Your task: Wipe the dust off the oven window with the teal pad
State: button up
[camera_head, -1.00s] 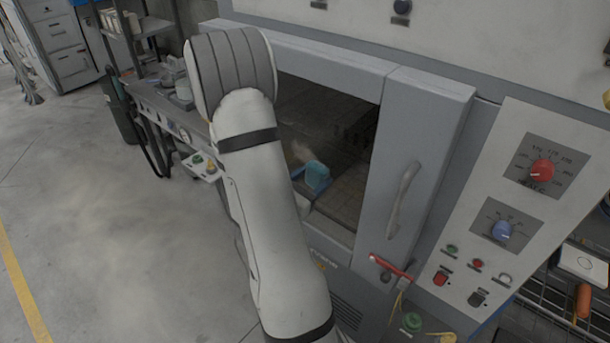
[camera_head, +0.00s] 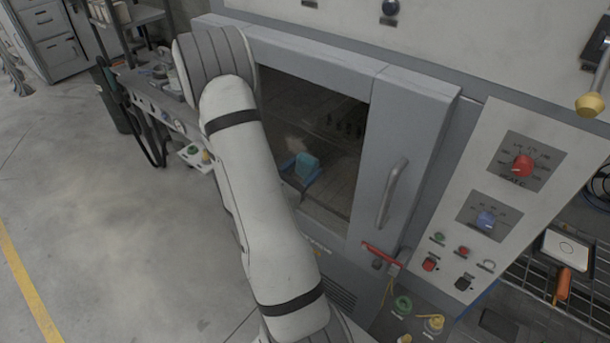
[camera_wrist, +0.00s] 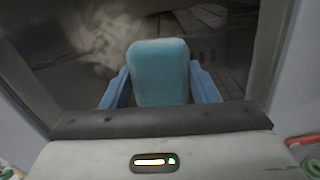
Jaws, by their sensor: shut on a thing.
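The teal pad (camera_wrist: 160,75) stands between the two blue fingers of my gripper (camera_wrist: 160,88) in the wrist view. My gripper is shut on it. The pad also shows in the head view (camera_head: 307,165), in front of the lower part of the dark oven window (camera_head: 325,125). I cannot tell whether the pad touches the glass. A pale dust smear (camera_wrist: 105,45) lies on the window, up and left of the pad in the wrist view. In the head view my arm hides the left part of the window.
The oven door has a vertical handle (camera_head: 391,192) right of the window and a red latch (camera_head: 381,253) below it. A control panel with a red knob (camera_head: 522,165) and a blue knob (camera_head: 486,220) is further right. Open floor (camera_head: 110,230) lies at the left.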

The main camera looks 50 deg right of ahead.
aim_at(284, 143)
jog(key=shift+w+a+b, duration=0.15)
jog(key=shift+w+b, duration=0.15)
jog(key=shift+w, duration=1.55)
jog(key=shift+w+a+b, duration=0.15)
jog(key=shift+w+b, duration=0.15)
jog(key=shift+w, duration=1.5)
jog(key=shift+w+a+b, duration=0.15)
jog(key=shift+w+b, duration=0.15)
jog(key=shift+w, duration=1.7)
jog(key=shift+r+p, duration=0.65)
jog(key=shift+r, duration=0.55)
jog(key=shift+s+d+b, duration=0.1)
jog(key=shift+s+b, duration=0.25)
jog(key=shift+s, duration=0.65)
jog(key=shift+s+d+b, duration=0.15)
jog(key=shift+s+b, duration=0.5)
jog(key=shift+s, duration=1.45)
jog(key=shift+s+d+b, duration=0.1)
jog(key=shift+s+b, duration=0.5)
jog(key=shift+s, duration=1.5)
